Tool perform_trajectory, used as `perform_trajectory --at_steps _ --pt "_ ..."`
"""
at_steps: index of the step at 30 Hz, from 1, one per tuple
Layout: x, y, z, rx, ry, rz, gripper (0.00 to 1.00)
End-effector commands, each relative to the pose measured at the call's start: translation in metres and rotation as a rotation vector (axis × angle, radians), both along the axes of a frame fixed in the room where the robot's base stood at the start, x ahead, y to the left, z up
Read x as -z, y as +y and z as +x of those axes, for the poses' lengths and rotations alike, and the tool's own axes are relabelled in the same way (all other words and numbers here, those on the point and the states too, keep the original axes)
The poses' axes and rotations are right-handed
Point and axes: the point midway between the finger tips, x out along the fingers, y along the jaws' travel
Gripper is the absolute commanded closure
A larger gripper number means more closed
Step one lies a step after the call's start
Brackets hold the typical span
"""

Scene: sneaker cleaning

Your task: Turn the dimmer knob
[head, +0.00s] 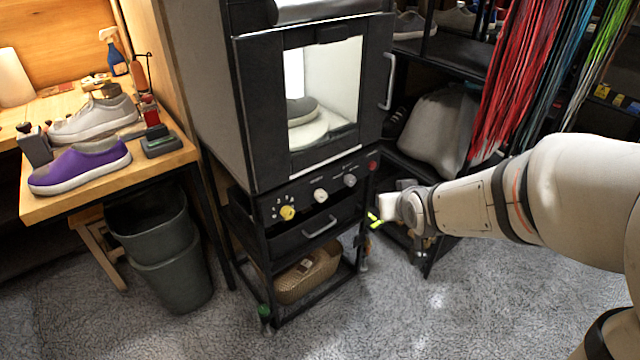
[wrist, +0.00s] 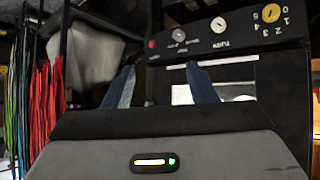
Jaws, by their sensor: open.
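The control panel under the cabinet window carries a yellow knob (head: 288,212) with marks around it, a white knob (head: 320,195) and a grey knob (head: 350,180). In the wrist view the panel appears upside down: the yellow knob (wrist: 271,13), with numerals beside it, is at the upper right, left of it the white knob (wrist: 218,25) and the grey knob (wrist: 179,35). Which one is the dimmer is not clearly readable. My gripper (head: 375,218) is right of the panel, apart from it. In the wrist view its two blue fingers (wrist: 161,75) are spread and empty.
A red button (head: 373,165) sits at the panel's right end. A drawer handle (head: 320,228) juts out below the knobs, and a door handle (head: 388,80) above right. Hanging laces (head: 520,80) and a shelf stand behind my arm. The floor in front is clear.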

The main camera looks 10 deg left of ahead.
Motion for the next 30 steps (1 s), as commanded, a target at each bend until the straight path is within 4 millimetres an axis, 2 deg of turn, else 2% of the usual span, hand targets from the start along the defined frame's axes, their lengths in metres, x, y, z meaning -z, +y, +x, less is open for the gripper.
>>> perform_trajectory --at_steps 1,3,7,9,12,15,20,23,30 --pt "0.042 0.019 0.013 -0.029 -0.049 0.036 0.48" --pt "0.068 0.05 0.027 -0.109 -0.133 0.094 0.48" --pt "0.112 0.107 0.039 -0.257 -0.269 0.222 0.48" --pt "0.131 0.135 0.038 -0.33 -0.326 0.296 0.48" --pt "0.152 0.165 0.033 -0.414 -0.389 0.395 0.48" --pt "0.164 0.185 0.026 -0.474 -0.428 0.47 0.48" --pt "0.169 0.2 0.02 -0.518 -0.458 0.532 0.48" --pt "0.168 0.209 0.025 -0.525 -0.463 0.54 0.48" --pt "0.168 0.238 0.05 -0.524 -0.465 0.538 0.48"
